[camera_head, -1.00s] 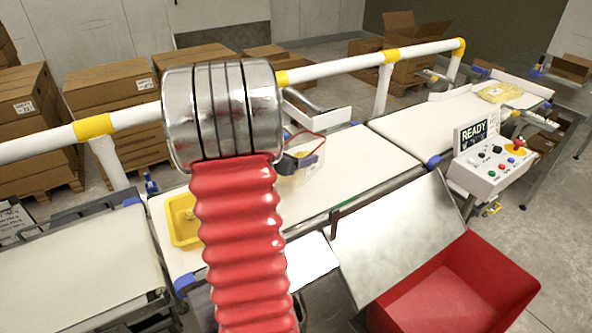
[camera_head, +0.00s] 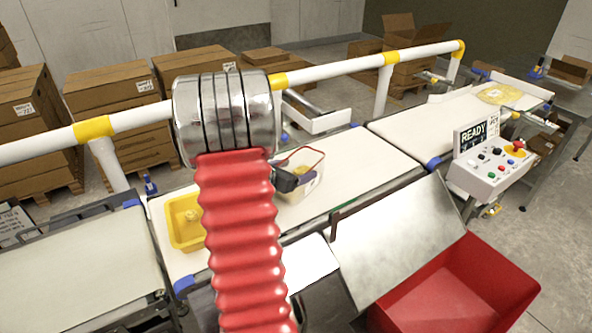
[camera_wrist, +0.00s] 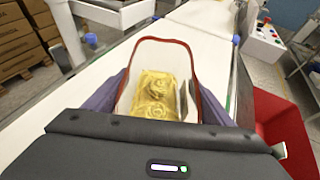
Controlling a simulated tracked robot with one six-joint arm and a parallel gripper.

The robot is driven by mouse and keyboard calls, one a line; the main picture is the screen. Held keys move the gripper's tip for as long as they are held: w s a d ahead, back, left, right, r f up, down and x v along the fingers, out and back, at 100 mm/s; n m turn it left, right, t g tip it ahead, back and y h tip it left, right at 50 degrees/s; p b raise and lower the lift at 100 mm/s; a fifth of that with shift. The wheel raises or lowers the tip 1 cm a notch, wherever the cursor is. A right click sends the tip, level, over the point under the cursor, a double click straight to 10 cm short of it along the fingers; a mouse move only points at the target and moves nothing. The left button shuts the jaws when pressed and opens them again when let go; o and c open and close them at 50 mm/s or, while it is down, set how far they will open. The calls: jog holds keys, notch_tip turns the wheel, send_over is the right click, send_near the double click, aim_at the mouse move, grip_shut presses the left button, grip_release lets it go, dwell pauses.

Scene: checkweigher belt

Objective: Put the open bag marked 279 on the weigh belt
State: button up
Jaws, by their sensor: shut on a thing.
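A clear open bag (camera_head: 304,188) with a red rim and a yellow product inside hangs from my gripper (camera_head: 291,178) over the middle white belt (camera_head: 365,160). In the wrist view the bag (camera_wrist: 158,50) stands upright between my two bluish fingers, mouth open toward the camera. My gripper (camera_wrist: 160,100) is shut on its sides. No number can be read on the bag. Whether its bottom touches the belt cannot be told. My red ribbed arm hides part of the belt in the head view.
A yellow tray (camera_head: 184,222) sits on the left part of the middle belt. A READY control box (camera_head: 487,165), a sloping metal plate (camera_head: 395,235) and a red bin (camera_head: 465,285) stand at right. A white rail (camera_head: 335,70) runs behind. A yellow bag (camera_head: 497,93) lies far right.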

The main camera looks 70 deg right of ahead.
jog(key=o, duration=1.6)
jog(key=shift+a+r, duration=0.1)
jog(key=shift+a, duration=0.05)
jog(key=v, duration=1.1)
jog(key=shift+a, duration=0.4)
jog(key=shift+w+r, duration=0.1)
jog(key=shift+w, duration=0.05)
